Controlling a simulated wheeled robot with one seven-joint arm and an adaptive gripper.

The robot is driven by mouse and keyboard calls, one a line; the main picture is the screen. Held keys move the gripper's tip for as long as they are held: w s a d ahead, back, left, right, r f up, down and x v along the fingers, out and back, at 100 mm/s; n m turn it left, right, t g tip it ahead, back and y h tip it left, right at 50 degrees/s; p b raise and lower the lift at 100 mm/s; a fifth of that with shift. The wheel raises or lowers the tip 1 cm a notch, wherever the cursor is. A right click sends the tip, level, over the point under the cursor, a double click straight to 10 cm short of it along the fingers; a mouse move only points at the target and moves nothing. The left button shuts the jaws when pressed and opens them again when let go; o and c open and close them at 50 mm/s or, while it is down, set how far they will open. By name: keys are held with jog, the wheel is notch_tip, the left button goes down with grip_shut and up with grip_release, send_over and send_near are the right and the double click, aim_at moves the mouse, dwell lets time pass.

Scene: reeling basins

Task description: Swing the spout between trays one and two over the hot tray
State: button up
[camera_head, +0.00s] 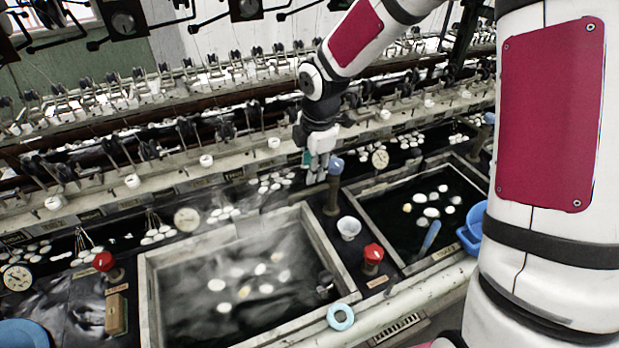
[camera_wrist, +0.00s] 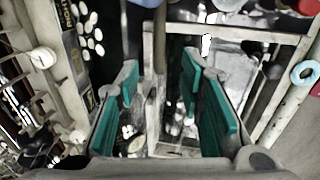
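The spout (camera_head: 332,195) is a brown upright piece with a blue knob (camera_head: 336,165), standing on the dark strip between two trays. The left tray (camera_head: 148,290) steams and holds several white cocoons in dark water; it looks like the hot one. The right tray (camera_head: 470,170) has dark water, several cocoons and no clear steam. My gripper (camera_head: 318,168) is beside the knob, at its upper left. In the wrist view my gripper (camera_wrist: 160,75) is open, its teal pads apart. A brown rod, apparently the spout (camera_wrist: 160,40), shows between them; contact cannot be told.
A white cup (camera_head: 349,228) and a red knob (camera_head: 372,254) stand just in front of the spout. A teal ring (camera_head: 340,316) lies on the front ledge. A rail with pegs and white buttons (camera_head: 206,160) runs behind.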

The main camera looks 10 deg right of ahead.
jog(key=shift+s+r, duration=0.15)
jog(key=shift+r, duration=0.6)
jog(key=shift+s+r, duration=0.15)
jog(key=shift+r, duration=0.55)
jog(key=shift+o, duration=0.5)
dwell(0.5)
